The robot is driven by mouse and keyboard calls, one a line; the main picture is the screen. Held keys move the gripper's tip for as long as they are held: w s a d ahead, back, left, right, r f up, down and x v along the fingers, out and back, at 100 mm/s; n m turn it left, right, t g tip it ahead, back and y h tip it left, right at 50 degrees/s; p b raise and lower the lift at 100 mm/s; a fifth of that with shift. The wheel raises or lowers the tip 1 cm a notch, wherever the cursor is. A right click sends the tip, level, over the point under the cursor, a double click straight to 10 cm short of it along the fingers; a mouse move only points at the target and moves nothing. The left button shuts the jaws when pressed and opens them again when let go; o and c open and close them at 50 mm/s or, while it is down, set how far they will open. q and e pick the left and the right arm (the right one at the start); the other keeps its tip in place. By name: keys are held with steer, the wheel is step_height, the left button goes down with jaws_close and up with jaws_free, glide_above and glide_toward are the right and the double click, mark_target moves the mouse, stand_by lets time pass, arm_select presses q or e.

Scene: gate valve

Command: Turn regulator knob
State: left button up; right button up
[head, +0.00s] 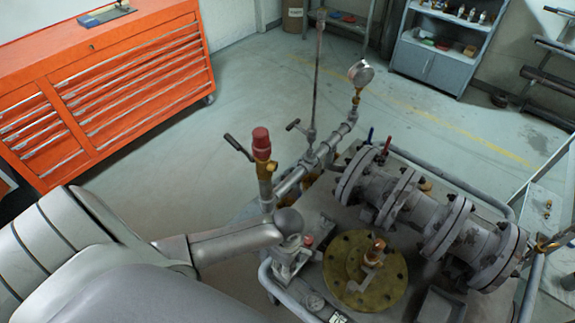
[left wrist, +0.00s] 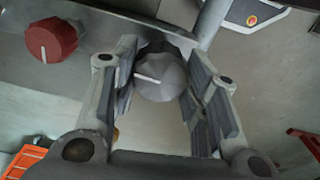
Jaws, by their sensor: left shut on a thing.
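A grey faceted knob (left wrist: 160,77) with a white pointer line sits between the two fingers of my left gripper (left wrist: 160,92) in the left wrist view. The gripper is shut on it, one finger on each side. A red knob (left wrist: 50,40), also with a white line, stands apart to the left of the fingers. In the head view my left arm comes in from the left, and its gripper (head: 287,264) points down at the front left of the pipe skid. There the gripper hides the grey knob. My right gripper is in neither view.
A red-capped brass valve (head: 261,145) and a pressure gauge (head: 361,73) rise behind my gripper. A brass flange (head: 365,272) and large flanged pipe (head: 420,215) lie to its right. An orange tool cabinet (head: 110,85) stands at left. Floor behind is clear.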

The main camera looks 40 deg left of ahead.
arm_select(q)
steer(key=m, duration=1)
steer(key=shift+m, duration=0.4)
steer(key=m, duration=0.4)
steer(key=shift+w+m, duration=0.1)
steer(key=shift+m, duration=0.2)
steer(key=m, duration=0.5)
steer(key=shift+m, duration=0.3)
steer(key=m, duration=0.9)
steer(key=shift+m, duration=0.4)
steer(key=m, duration=0.5)
steer(key=shift+d+m, duration=0.1)
steer(key=shift+m, duration=2.3)
